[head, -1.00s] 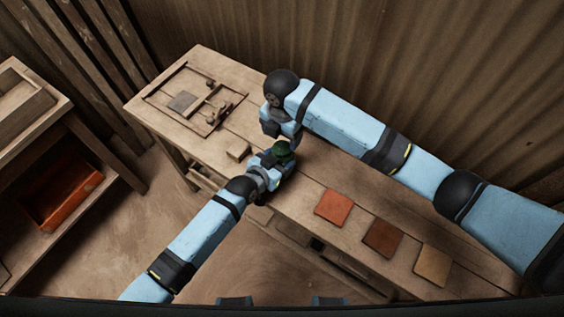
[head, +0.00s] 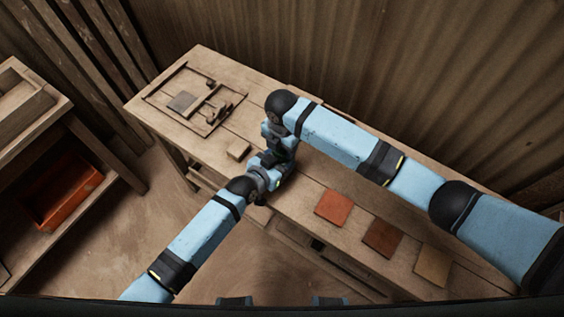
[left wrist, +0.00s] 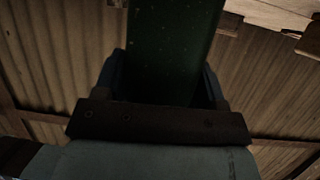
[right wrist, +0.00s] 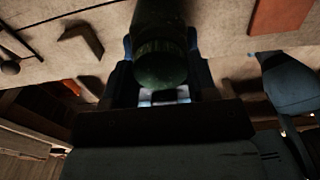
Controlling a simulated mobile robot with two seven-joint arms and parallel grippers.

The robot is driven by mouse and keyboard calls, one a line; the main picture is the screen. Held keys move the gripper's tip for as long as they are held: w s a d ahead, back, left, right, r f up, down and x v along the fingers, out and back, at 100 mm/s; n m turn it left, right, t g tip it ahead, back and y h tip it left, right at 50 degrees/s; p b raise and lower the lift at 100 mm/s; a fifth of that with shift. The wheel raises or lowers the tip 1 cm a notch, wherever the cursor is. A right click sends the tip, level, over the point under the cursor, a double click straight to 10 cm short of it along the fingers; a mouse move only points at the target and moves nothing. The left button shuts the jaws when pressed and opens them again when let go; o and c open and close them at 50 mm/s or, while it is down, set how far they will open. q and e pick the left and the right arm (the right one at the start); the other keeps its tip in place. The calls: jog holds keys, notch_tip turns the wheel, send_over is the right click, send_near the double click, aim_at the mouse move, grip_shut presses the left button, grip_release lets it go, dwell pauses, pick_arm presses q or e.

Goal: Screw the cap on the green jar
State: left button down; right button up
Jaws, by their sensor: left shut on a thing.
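The green jar (left wrist: 172,50) stands between the fingers of my left gripper (left wrist: 165,85), which is shut on it, over the near edge of the bench in the head view. In the right wrist view the jar's body (right wrist: 158,12) runs away from the camera. A dark green ribbed end, which looks like the cap (right wrist: 160,62), faces my right gripper (right wrist: 163,60). The right fingers stand on both sides of this end; whether they press on it I cannot tell. In the head view the two grippers meet and mostly hide jar and cap.
The wooden bench (head: 318,172) holds an orange-red tile (head: 333,207), a brown tile (head: 383,239) and a tan tile (head: 432,265) at right. A wooden frame with a grey tile (head: 182,101) and a small wooden block (head: 238,149) lie at left. An orange bin (head: 62,190) is on the left shelf.

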jog(key=m, duration=0.6)
jog(key=shift+m, duration=0.3)
jog(key=o, duration=1)
jog(key=shift+r, duration=2.25)
jog(key=shift+c, duration=0.3)
